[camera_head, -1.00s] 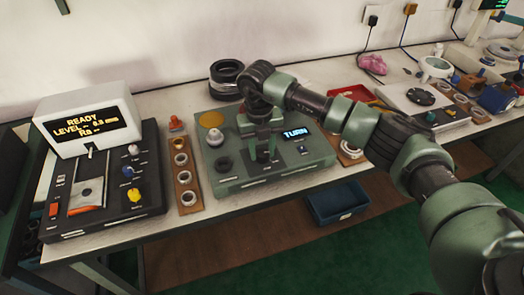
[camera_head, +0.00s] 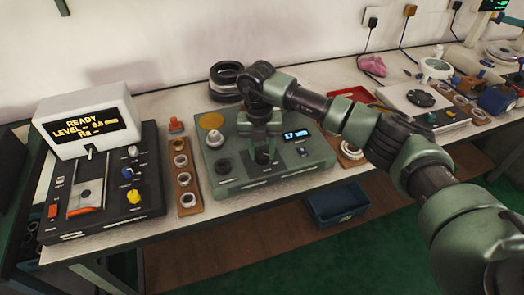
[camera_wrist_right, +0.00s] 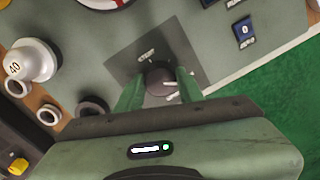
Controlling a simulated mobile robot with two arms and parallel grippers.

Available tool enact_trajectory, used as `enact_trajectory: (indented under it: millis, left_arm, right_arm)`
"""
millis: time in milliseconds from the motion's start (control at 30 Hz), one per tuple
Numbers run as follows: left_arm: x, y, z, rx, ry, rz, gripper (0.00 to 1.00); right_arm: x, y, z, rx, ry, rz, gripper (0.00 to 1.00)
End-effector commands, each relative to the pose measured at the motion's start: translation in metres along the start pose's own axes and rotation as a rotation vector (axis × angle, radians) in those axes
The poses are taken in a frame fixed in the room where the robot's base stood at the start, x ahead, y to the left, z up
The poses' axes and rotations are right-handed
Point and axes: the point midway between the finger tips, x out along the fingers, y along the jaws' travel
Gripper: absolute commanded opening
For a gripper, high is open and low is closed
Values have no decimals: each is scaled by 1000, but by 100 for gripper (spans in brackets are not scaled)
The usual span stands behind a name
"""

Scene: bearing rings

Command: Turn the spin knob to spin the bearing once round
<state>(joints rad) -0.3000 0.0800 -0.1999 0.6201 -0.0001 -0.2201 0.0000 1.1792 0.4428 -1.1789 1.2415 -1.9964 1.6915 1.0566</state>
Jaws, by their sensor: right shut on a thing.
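The spin knob (camera_wrist_right: 160,78) is dark and round, on a dark plate of the green test unit (camera_head: 290,176). My right gripper (camera_wrist_right: 158,88) is shut on it, one green finger on each side. In the head view my right gripper (camera_head: 263,152) points down at the unit's front, covering most of the knob. A pale cylinder marked 40 (camera_wrist_right: 32,62) stands at the left of the wrist view. I cannot tell whether it carries the bearing. The unit's small display (camera_head: 297,135) is lit, its text too blurred to read surely. My left gripper is out of view.
A wooden strip with several rings (camera_head: 183,180) lies left of the unit. Beyond it stands a black device (camera_head: 115,205) with a READY screen (camera_head: 85,125). Dark stacked rings (camera_head: 226,75) stand behind. A blue bin (camera_head: 337,203) is below the bench.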

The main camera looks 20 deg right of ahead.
Motion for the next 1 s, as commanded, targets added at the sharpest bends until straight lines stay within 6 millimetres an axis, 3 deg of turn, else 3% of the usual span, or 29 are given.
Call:
enact_trajectory:
  millis: [33, 67, 133, 533, 1000]
  left_arm:
    - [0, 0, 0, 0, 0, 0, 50]
    - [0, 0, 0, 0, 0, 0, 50]
    - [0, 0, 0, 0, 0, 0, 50]
    - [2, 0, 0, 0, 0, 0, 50]
    - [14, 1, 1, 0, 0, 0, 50]
  right_arm:
    - [-3, 0, 2, 2, -7, 2, 0]
    - [-3, 0, 2, 2, -7, 2, 40]
    - [-3, 0, 2, 2, -7, 2, 59]
    - [-7, 0, 1, 0, -4, 2, 59]
    - [-74, 0, 2, 0, -5, 1, 59]
